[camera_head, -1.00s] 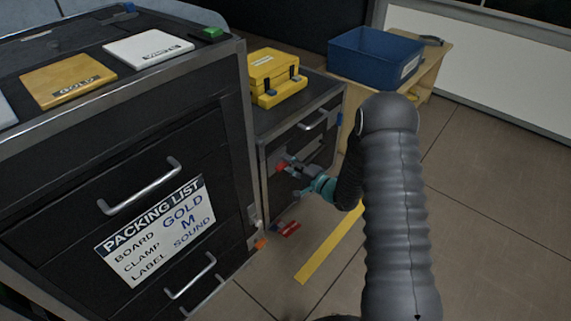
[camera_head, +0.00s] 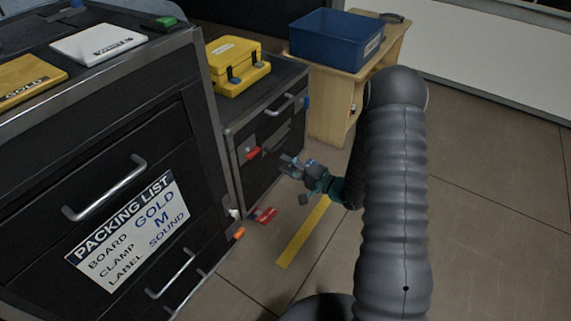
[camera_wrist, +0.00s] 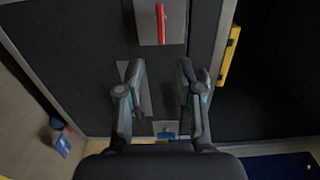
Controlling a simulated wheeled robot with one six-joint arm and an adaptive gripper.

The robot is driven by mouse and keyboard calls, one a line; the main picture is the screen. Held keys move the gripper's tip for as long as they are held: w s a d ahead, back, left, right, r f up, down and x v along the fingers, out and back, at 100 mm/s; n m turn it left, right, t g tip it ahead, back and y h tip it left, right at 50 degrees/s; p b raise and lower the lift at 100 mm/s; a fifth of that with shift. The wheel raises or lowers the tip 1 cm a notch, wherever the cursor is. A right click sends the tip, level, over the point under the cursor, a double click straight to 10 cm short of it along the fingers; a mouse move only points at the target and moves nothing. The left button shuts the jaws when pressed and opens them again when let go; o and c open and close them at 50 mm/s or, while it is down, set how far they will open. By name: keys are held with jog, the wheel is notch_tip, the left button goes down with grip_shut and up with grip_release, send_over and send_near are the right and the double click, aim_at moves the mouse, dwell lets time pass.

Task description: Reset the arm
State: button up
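My arm fills the right middle of the head view, with its grey ribbed sleeve in front. My gripper (camera_head: 297,180) is at its far end, in front of the low dark cabinet (camera_head: 282,127) and apart from it. In the wrist view my gripper (camera_wrist: 160,82) has its two fingers spread with nothing between them. The dark cabinet front lies beyond the fingers, with a red handle (camera_wrist: 160,24) on a metal plate above them.
A large drawer cabinet with a packing list (camera_head: 128,232) stands at left. A yellow case (camera_head: 236,66) sits on the low cabinet. A blue bin (camera_head: 336,40) stands on a wooden shelf (camera_head: 330,95). A red piece (camera_head: 265,215) lies near the cabinet's foot. The floor at right is clear.

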dwell(0.3)
jog(key=d+f+n+g+h, duration=0.1)
jog(key=d+f+n+h, duration=0.1)
jog(key=d+f+h, duration=0.3)
jog(key=d+f+n+g+h, duration=0.2)
jog(key=f+h, duration=0.1)
jog(key=f, duration=0.5)
jog(key=s+d+r+n+g+h, duration=0.2)
jog(key=s+d+r+g+h, duration=0.2)
jog(key=s+d+r+h, duration=0.4)
jog(key=s+a+r+n+y, duration=0.1)
jog(key=s+a+r, duration=0.2)
jog(key=s+r, duration=0.9)
jog(key=s+a+r+t, duration=0.1)
jog(key=s+a+r, duration=0.2)
jog(key=s+r, duration=0.9)
notch_tip(320, 180, up, 7)
jog(key=shift+n+t+y, duration=0.3)
jog(key=shift+n+y, duration=0.1)
